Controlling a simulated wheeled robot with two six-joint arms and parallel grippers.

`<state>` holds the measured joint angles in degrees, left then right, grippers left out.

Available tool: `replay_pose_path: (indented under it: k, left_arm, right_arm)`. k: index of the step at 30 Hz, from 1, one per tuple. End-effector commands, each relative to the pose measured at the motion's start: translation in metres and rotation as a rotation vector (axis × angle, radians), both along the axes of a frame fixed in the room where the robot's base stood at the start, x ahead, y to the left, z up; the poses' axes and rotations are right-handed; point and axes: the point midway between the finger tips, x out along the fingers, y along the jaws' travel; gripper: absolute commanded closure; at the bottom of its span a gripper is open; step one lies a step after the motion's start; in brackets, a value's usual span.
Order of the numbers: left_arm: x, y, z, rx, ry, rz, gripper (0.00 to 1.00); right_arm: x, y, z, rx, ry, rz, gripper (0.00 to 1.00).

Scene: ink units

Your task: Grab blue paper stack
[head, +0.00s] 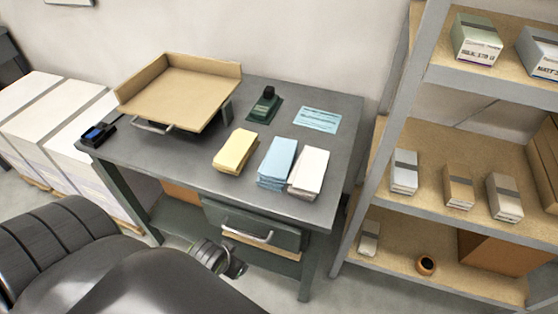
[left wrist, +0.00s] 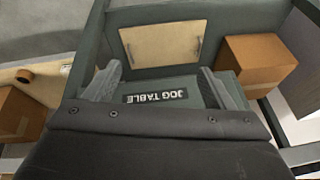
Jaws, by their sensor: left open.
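The blue paper stack (head: 277,160) lies on the grey table (head: 330,165), between a yellow paper stack (head: 236,151) and a white paper stack (head: 309,170). It looks close to or touching the white stack. My left gripper is below the table's top at its front, partly seen beside the drawer in the head view (head: 234,266). In the left wrist view my left gripper (left wrist: 160,85) is open and empty, its fingers either side of a "JOG TABLE" label (left wrist: 155,96). The blue stack does not show there. My right gripper is in neither view.
A tan tray (head: 180,90) stands at the table's back left. A dark green stamp (head: 265,103) and a light blue card (head: 317,119) lie behind the stacks. A drawer (head: 255,226) is under the tabletop. A shelf rack (head: 385,140) stands at the right.

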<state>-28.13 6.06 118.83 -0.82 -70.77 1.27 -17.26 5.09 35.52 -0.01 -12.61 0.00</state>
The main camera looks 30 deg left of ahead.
Motion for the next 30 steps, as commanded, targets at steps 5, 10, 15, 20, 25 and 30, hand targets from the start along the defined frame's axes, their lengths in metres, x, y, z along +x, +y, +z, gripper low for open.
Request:
replay_pose_path:
  k: [5,10,15,20,25,30]
  left_arm:
    - [0.047,-0.008,0.101,0.014,-0.247,0.029,0.23]
    - [0.101,-0.015,0.194,0.003,-0.586,0.076,0.23]
    - [0.121,-0.016,0.227,-0.006,-0.714,0.092,0.23]
    - [0.142,-0.011,0.217,-0.005,-0.719,0.091,0.23]
    - [0.169,-0.005,0.201,-0.006,-0.718,0.092,0.23]
    - [0.195,0.002,0.186,-0.006,-0.717,0.092,0.23]
  right_arm:
    - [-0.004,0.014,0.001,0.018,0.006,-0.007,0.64]
    - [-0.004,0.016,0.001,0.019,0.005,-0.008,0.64]
    - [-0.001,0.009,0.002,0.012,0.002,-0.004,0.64]
    - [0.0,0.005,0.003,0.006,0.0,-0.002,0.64]
    - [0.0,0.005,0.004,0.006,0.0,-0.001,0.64]
    - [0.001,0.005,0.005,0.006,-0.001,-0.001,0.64]
